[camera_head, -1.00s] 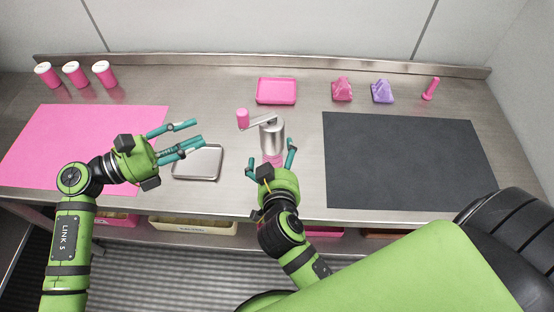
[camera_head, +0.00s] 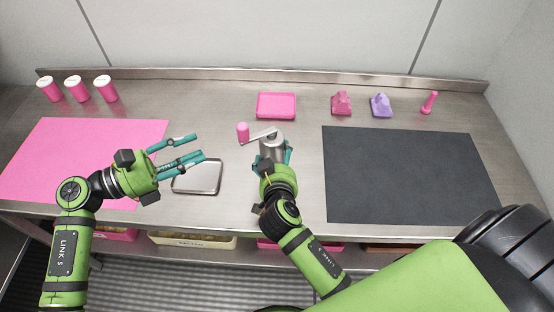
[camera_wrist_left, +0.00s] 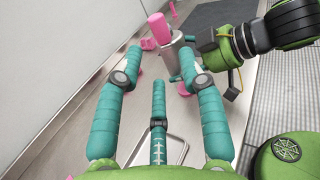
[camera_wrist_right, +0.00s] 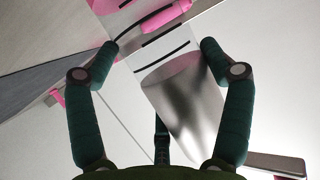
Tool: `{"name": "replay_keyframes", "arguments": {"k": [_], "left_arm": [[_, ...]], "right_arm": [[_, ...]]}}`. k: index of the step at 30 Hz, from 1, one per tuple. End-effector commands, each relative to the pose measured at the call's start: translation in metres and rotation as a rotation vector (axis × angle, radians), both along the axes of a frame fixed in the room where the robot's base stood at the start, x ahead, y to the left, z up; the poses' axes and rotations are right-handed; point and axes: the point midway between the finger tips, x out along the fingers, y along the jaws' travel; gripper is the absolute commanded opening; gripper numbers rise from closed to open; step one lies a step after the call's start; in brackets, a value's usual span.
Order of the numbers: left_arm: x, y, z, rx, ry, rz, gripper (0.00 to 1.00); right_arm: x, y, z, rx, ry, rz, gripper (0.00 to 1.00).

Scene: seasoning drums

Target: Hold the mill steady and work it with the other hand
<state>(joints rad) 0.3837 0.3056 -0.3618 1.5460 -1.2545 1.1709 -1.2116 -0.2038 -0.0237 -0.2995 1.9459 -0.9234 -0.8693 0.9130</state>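The mill (camera_head: 271,147) stands upright in the middle of the counter, a silver cylinder with a crank arm (camera_head: 259,134) and pink knob (camera_head: 243,132) pointing left. My right gripper (camera_head: 273,158) is open around its near side, a finger on either side. The right wrist view shows the silver body (camera_wrist_right: 182,95) between the spread fingers (camera_wrist_right: 158,50); firm contact is not clear. The gripper and wrist hide the mill's lower part. My left gripper (camera_head: 198,148) is open and empty, left of the mill and above the metal tray; the left wrist view shows the knob (camera_wrist_left: 158,28) ahead, beyond its fingers.
The silver tray (camera_head: 197,190) lies below the left gripper. A pink mat (camera_head: 60,160) is at left, a dark mat (camera_head: 400,180) at right. Pink drums (camera_head: 77,88), a pink tray (camera_head: 276,106), pink (camera_head: 341,103) and purple (camera_head: 381,105) items and a pink peg (camera_head: 429,103) stand at the back.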

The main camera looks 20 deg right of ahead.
Motion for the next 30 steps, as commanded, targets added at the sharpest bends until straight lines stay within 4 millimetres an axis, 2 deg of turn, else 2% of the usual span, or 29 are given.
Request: {"name": "replay_keyframes", "arguments": {"k": [1, 2, 4, 7, 11, 14, 20, 24, 30], "left_arm": [[0.0, 0.0, 0.0, 0.0, 0.0, 0.0, 0.39], [0.0, 0.0, 0.0, 0.0, 0.0, 0.0, 0.39], [0.0, 0.0, 0.0, 0.0, 0.0, 0.0, 0.39], [0.0, -0.002, 0.001, 0.003, -0.009, -0.004, 0.0], [0.003, -0.016, 0.011, 0.035, -0.089, -0.045, 0.0], [0.006, -0.037, 0.024, 0.093, -0.223, -0.113, 0.0], [0.011, -0.085, 0.051, 0.276, -0.605, -0.309, 0.0], [0.003, -0.119, 0.064, 0.419, -0.906, -0.503, 0.0], [0.0, -0.144, 0.075, 0.661, -1.327, -0.814, 0.0]], "right_arm": [[0.0, 0.0, -0.001, 0.0, 0.001, 0.0, 0.4], [0.0, 0.0, -0.001, 0.001, 0.002, 0.0, 0.3], [0.0, 0.0, -0.001, 0.001, 0.002, 0.0, 0.3], [0.0, 0.0, -0.001, 0.001, 0.002, 0.0, 0.3], [0.0, 0.0, -0.001, 0.002, 0.002, 0.0, 0.3], [0.0, 0.0, -0.001, 0.002, 0.002, 0.0, 0.3], [0.0, 0.0, -0.001, 0.002, 0.002, 0.0, 0.3], [0.0, 0.0, -0.001, 0.002, 0.002, 0.0, 0.3], [-0.001, 0.0, -0.001, 0.002, 0.002, 0.0, 0.3]]}}
